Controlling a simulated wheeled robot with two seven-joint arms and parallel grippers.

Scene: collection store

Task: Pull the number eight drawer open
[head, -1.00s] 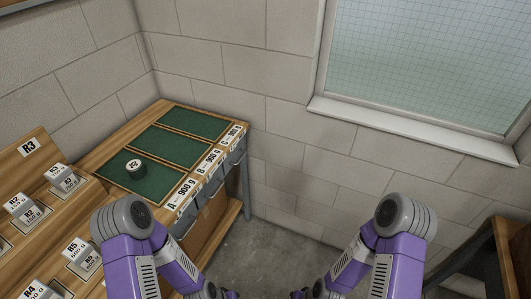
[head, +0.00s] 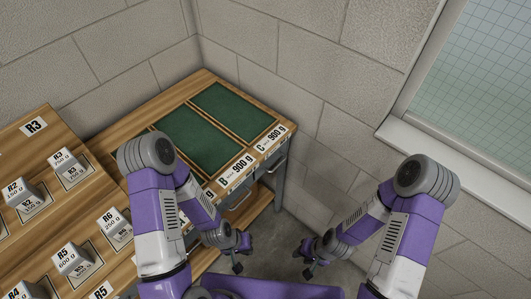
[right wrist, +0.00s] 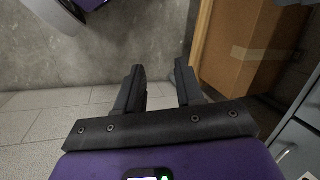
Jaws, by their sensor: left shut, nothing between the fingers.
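Grey drawer fronts with handles (head: 240,200) show under the right edge of the wooden bench; no number eight is readable on them. A grey front with a pale handle (right wrist: 286,153) is also at the lower right of the right wrist view. My left gripper (head: 238,264) is shut and empty, in front of the bench, below and apart from the visible handle. My right gripper (head: 306,268) is to its right, over the floor. In the right wrist view its two fingers (right wrist: 158,72) stand apart with nothing between them.
Green mats (head: 234,111) with 900 g labels lie on the bench top. Labelled grey weights (head: 72,261) stand on the wooden board at left. A cardboard box (right wrist: 245,45) is beside the drawers. Block walls and a window (head: 490,90) bound the right; floor between is clear.

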